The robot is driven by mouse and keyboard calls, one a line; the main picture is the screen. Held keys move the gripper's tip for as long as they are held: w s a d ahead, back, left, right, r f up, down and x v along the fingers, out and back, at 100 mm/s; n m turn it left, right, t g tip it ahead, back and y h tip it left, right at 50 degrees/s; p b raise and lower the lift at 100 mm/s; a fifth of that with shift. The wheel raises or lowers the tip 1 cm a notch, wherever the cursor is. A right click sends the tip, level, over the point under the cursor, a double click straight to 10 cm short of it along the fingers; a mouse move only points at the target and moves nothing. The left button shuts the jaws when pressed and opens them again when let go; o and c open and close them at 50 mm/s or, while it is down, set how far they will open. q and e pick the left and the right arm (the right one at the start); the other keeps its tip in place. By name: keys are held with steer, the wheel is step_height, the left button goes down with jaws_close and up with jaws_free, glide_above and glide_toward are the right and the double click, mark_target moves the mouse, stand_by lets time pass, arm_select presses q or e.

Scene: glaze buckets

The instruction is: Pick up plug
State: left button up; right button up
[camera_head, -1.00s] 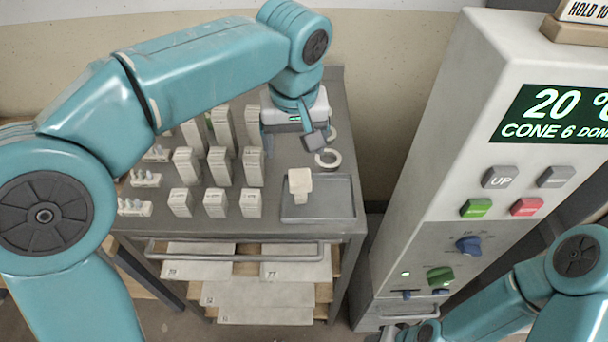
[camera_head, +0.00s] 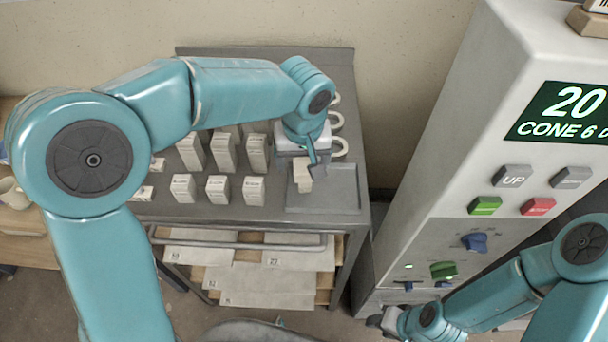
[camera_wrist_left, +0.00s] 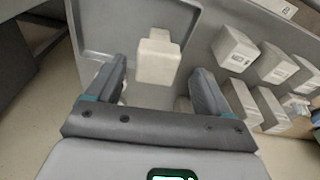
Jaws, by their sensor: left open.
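The plug (camera_head: 303,178) is a pale, off-white block with a wider head and a narrower part. It is at the left part of a shallow grey tray (camera_head: 338,198) on the grey cart. My left gripper (camera_head: 303,160) is just above and behind it, pointing down, and partly covers it. In the left wrist view the plug (camera_wrist_left: 157,60) shows between and beyond the two open fingers, and neither finger visibly touches it. My right gripper (camera_head: 382,321) is low, in front of the kiln controller; its fingers are too small to read.
Several white test blocks (camera_head: 217,189) stand in rows left of the tray. Pale rings (camera_head: 339,147) lie behind it. A tall control cabinet (camera_head: 480,150) with buttons and a display stands at the right. The tray's right side is bare.

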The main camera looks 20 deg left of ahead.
mark_target(305, 170)
arm_select(q)
steer(key=f, duration=0.2)
steer(key=w+f, duration=0.1)
steer(key=f, duration=0.1)
steer(key=shift+f+p, duration=0.1)
steer(key=shift+p, duration=0.3)
steer(key=shift+a+f, duration=0.1)
steer(key=shift+f, duration=0.15)
steer(key=c, duration=1.1)
